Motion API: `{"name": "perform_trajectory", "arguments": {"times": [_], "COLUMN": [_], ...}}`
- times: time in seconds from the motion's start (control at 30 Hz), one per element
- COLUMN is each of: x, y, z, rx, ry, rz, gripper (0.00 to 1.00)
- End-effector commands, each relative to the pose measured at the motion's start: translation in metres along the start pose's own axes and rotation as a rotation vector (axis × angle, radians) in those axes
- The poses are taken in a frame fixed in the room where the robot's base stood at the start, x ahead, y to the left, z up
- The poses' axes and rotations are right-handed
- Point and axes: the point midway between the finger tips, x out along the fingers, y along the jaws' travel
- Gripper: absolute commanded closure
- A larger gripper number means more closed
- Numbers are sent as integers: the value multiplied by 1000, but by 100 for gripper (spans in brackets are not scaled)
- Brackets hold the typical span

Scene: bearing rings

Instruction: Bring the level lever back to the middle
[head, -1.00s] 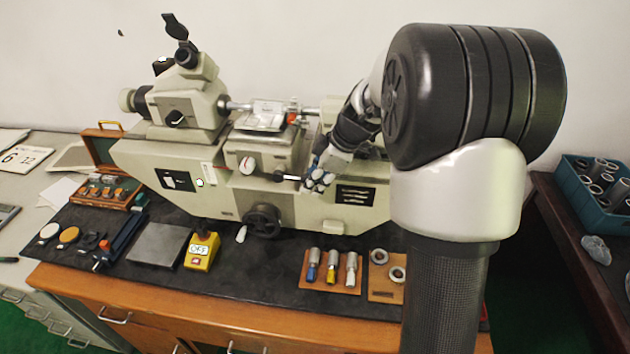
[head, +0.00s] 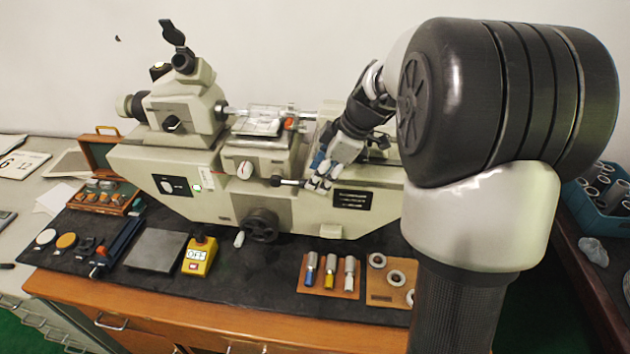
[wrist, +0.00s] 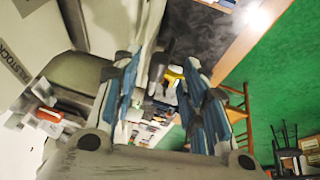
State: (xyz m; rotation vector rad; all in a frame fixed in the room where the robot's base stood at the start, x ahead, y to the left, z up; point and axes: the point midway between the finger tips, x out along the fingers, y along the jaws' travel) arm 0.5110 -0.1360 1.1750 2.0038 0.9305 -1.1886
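The level lever (head: 289,182) is a short rod with a dark grip on the front of the pale measuring machine, just right of the round white dial. It looks roughly level, pointing right. My gripper (head: 318,184) is at the lever's right end, close to the grip; I cannot tell whether they touch. In the wrist view my gripper (wrist: 165,105) has its two blue-and-grey fingers spread apart. A dark rounded part and something yellow show between or beyond them. I cannot make out a firm hold on the lever.
The measuring machine (head: 290,207) stands on a black mat (head: 225,290). In front are a yellow switch box (head: 200,256), a grey plate (head: 157,250), a wooden block with plugs (head: 330,290) and a board with rings (head: 390,298). A blue crate (head: 600,215) is at the right.

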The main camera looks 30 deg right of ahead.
Motion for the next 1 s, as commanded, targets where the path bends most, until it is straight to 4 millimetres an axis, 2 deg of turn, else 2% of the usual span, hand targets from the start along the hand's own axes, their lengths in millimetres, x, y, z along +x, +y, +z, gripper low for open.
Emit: {"name": "perform_trajectory", "arguments": {"times": [0.1,0.23,0.83,0.93,1.0], "x": [-16,-25,-28,-35,-44], "y": [0,0,-2,-15,-33], "z": [0,0,-1,-9,-19], "rx": [0,0,4,34,83], "ry": [1,1,-1,-12,-28], "rz": [1,-1,-3,-1,2], "gripper": [60,60,60,60,60]}}
